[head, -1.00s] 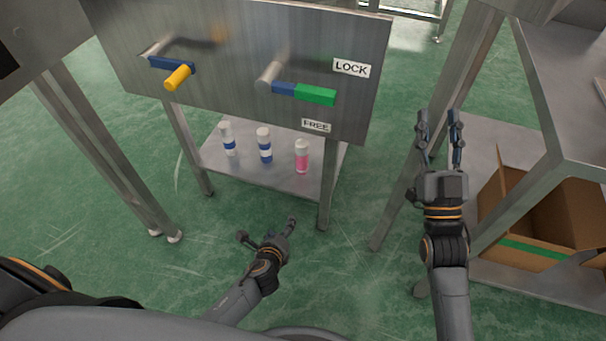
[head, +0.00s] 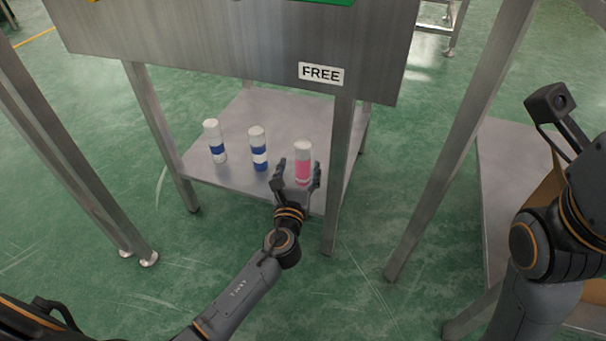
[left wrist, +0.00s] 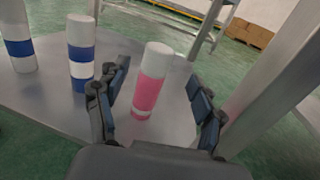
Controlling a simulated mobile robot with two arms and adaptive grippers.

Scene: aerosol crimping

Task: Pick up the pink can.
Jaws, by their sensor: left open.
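The pink can (head: 303,165) with a white top stands upright at the front right of the low metal shelf. In the left wrist view the pink can (left wrist: 150,85) is between the spread fingers, a little beyond them. My left gripper (head: 297,173) is open and empty, just in front of the can. The left gripper's fingers also show in the left wrist view (left wrist: 158,105), one on each side of the can. Only part of my right arm shows at the right edge; its fingertips are not in view.
Two white cans with blue bands, a middle one (head: 258,150) and a left one (head: 214,142), stand on the same shelf (head: 225,178). A shelf leg (head: 338,180) rises just right of the pink can. A panel marked FREE (head: 235,45) hangs above.

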